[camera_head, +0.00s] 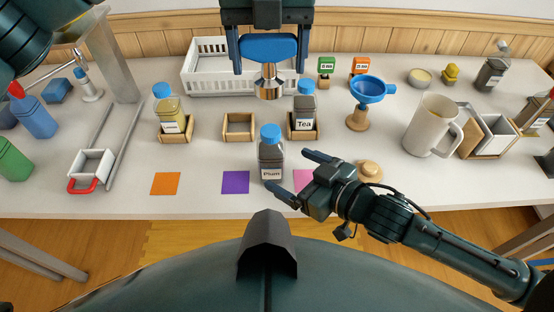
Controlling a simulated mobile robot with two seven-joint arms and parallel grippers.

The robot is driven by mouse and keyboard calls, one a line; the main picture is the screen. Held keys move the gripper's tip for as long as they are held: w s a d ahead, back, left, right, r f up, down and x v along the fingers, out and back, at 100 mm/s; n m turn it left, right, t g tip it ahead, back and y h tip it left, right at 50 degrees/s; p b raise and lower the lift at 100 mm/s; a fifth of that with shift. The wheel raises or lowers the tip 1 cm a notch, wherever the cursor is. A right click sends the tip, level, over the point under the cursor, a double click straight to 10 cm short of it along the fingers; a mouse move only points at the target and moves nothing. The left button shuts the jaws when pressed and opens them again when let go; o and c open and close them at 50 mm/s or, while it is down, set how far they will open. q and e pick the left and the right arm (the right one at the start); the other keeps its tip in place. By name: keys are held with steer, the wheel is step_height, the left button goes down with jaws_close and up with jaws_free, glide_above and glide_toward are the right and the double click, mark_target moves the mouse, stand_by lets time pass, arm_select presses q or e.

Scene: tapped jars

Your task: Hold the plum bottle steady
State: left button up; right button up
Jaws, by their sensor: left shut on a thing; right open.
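The plum bottle (271,165) stands upright on the table, grey with a blue cap and a "Plum" label. My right gripper (288,171) is open just right of it, with one finger behind and right of the bottle and the other low at its front. I cannot tell whether either finger touches it. My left gripper (268,68) is shut on a blue-handled tool (268,48) with a metal end pointing down, held above the table behind the bottle.
Behind the bottle are an empty wooden holder (239,127), a Tea bottle (305,103) and another blue-capped bottle (170,112) in holders. Orange (165,184) and purple (235,182) squares lie left. A blue funnel (371,89) and white jug (430,128) stand right.

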mark_target(271, 160)
steer(key=x, duration=0.7)
steer(key=shift+c, duration=0.2)
steer(key=c, duration=1.3)
